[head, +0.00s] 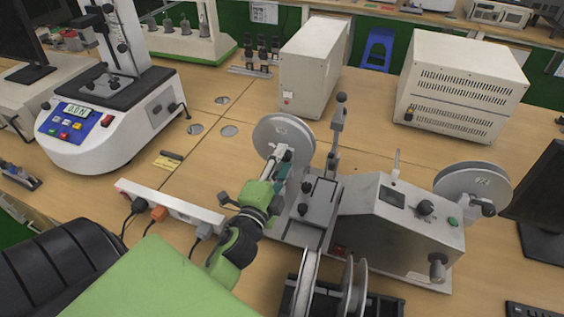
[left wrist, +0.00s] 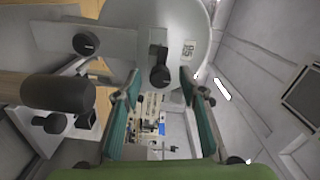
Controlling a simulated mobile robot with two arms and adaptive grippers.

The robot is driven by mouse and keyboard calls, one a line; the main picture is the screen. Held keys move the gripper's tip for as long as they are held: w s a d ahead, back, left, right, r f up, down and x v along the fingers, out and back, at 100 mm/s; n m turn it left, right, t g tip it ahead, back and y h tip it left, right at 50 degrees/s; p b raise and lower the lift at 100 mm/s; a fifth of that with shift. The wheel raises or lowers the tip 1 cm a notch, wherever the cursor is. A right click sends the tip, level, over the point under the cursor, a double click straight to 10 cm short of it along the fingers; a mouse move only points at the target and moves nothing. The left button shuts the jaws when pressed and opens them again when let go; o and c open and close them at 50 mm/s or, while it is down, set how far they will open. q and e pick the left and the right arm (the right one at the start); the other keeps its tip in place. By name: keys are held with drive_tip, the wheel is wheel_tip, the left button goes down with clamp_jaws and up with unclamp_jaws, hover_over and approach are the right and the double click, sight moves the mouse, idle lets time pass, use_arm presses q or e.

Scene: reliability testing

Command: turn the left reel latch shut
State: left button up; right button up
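The left reel (head: 272,131) is a grey disc with a small label, at the back left of the tape machine. In the left wrist view the same reel (left wrist: 195,18) fills the top middle. My left gripper (head: 285,174) is in front of the reel and hides most of the latch in the head view. In the left wrist view its two teal fingers (left wrist: 160,90) are apart, with the knob between their tips; contact cannot be made out. My right gripper is not in view.
The machine's grey body (head: 370,225) and right reel (head: 470,185) stand to the right. An upright post (head: 335,135) rises close beside the left reel. A white power strip (head: 170,207) lies left of my arm. A white box (head: 312,65) stands behind.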

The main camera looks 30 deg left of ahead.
use_arm(q)
drive_tip(key=shift+s+d+f, duration=0.1)
drive_tip(key=shift+s+d, duration=0.05)
drive_tip(key=shift+s, duration=0.4)
drive_tip(key=v, duration=0.6)
drive_tip(key=shift+s, duration=0.2)
